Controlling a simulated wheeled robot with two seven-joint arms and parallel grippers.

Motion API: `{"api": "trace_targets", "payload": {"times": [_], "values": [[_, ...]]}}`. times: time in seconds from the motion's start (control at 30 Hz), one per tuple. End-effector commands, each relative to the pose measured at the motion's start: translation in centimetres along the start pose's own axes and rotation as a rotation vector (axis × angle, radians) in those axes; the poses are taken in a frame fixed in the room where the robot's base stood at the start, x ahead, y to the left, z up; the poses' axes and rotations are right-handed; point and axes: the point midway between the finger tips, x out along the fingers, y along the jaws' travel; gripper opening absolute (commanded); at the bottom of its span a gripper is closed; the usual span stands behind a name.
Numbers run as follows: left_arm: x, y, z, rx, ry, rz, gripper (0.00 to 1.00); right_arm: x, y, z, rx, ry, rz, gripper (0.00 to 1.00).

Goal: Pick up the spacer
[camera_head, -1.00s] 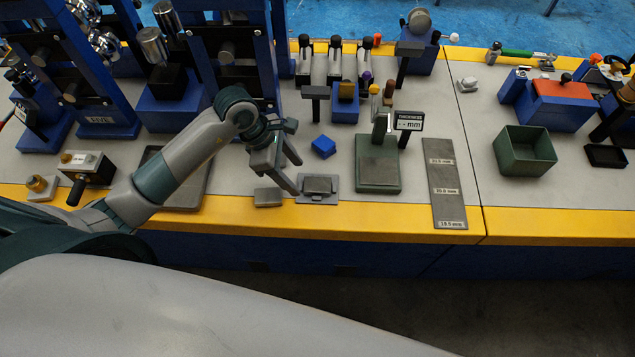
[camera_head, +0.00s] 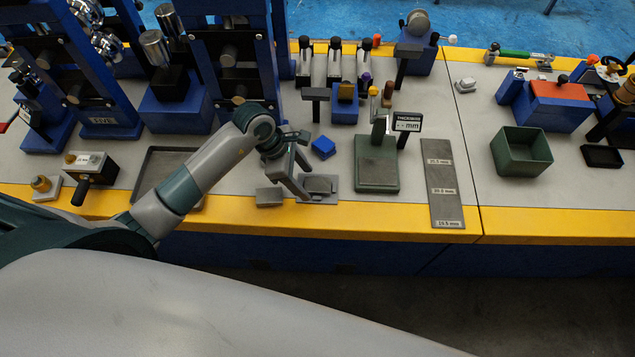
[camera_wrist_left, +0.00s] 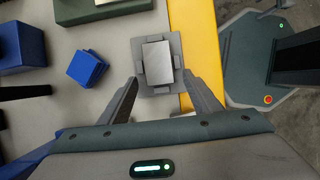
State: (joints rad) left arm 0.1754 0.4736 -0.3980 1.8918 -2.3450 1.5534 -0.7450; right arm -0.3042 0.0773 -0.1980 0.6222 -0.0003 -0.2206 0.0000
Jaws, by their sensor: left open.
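The spacer appears to be the flat grey metal block (camera_head: 321,185) resting in a grey holder plate (camera_head: 330,199) near the yellow front edge. In the left wrist view the block (camera_wrist_left: 157,55) looks pale and rectangular, with small raised stops around it on the plate (camera_wrist_left: 174,45). My left gripper (camera_head: 309,184) is open and empty, reaching in from the left at the holder. In the wrist view its fingertips (camera_wrist_left: 160,78) lie on either side of the holder's near end. Their height above the block is hard to tell. My right gripper is not in view.
A second grey block (camera_head: 269,196) lies left of the holder. A blue block (camera_head: 323,147) sits behind it. A green-grey gauge stand (camera_head: 377,176) stands to the right, then a labelled grey strip (camera_head: 443,190) and a green bin (camera_head: 521,151).

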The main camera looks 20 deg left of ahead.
Motion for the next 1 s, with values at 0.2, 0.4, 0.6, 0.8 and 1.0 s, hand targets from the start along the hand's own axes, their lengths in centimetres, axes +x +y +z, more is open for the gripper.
{"api": "trace_targets", "payload": {"times": [0.2, 0.4, 0.6, 0.8, 1.0], "values": [[1.09, 0.02, -0.02, 0.000, 0.000, 0.001, 0.58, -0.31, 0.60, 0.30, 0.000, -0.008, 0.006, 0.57], [1.09, 0.03, -0.04, 0.000, 0.000, 0.002, 0.58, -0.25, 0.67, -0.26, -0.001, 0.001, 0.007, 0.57], [1.08, 0.03, -0.03, 0.000, 0.000, 0.002, 0.58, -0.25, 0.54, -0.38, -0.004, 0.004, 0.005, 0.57], [1.07, 0.03, -0.04, 0.001, 0.000, 0.002, 0.15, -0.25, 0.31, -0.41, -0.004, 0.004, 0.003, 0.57], [0.99, 0.08, 0.04, 0.001, -0.001, 0.003, 0.00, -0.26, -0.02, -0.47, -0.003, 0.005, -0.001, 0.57]]}}
